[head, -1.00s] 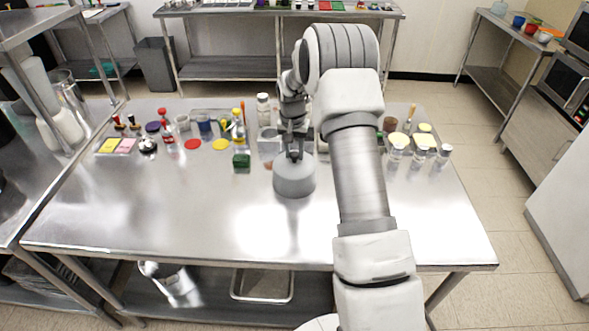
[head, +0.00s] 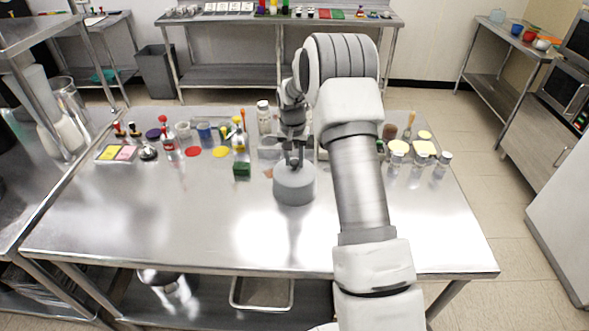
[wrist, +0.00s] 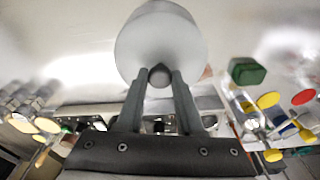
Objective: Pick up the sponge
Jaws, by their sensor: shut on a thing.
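A small dark green block (head: 242,170), which looks like the sponge, lies on the steel table left of my gripper. It also shows at the upper right of the wrist view (wrist: 247,71). My gripper (head: 294,161) is not on this block. In the wrist view its two fingers (wrist: 158,82) are closed around the dark knob of a grey round container (wrist: 160,35). In the head view that container (head: 294,188) is upright; I cannot tell whether it touches the table.
Bottles and coloured discs, including a red disc (head: 193,152), stand along the table's (head: 150,220) back. A tray with yellow and pink pads (head: 116,153) is at the left. Jars (head: 395,160) stand right of my arm. The table's front is clear.

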